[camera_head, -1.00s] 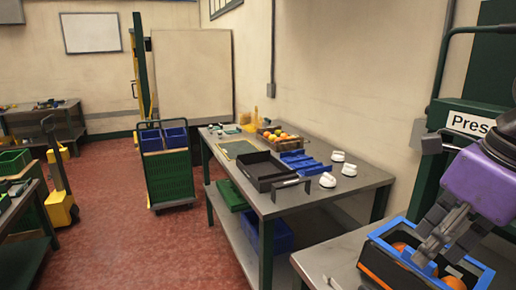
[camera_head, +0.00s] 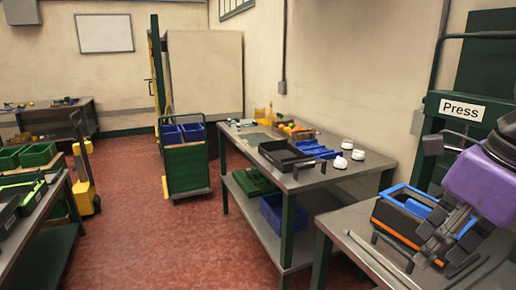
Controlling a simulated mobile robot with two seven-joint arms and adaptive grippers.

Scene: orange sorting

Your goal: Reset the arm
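My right gripper (camera_head: 436,252), dark grey below a purple arm link, is at the lower right in the head view. It is in front of a black crate with a blue rim and an orange stripe (camera_head: 388,218), and covers part of it. The crate stands on the near right table (camera_head: 345,222). I cannot tell whether the fingers are open or shut, or whether they touch the crate. The crate's contents are mostly hidden; no orange shows clearly inside. My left gripper is not in view.
The middle table (camera_head: 333,181) holds a black tray (camera_head: 283,156), blue parts (camera_head: 318,149), white round items (camera_head: 340,162) and a fruit crate (camera_head: 300,133). A green cart (camera_head: 187,170) stands on open red floor (camera_head: 160,240). A green press frame (camera_head: 433,150) stands behind the arm.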

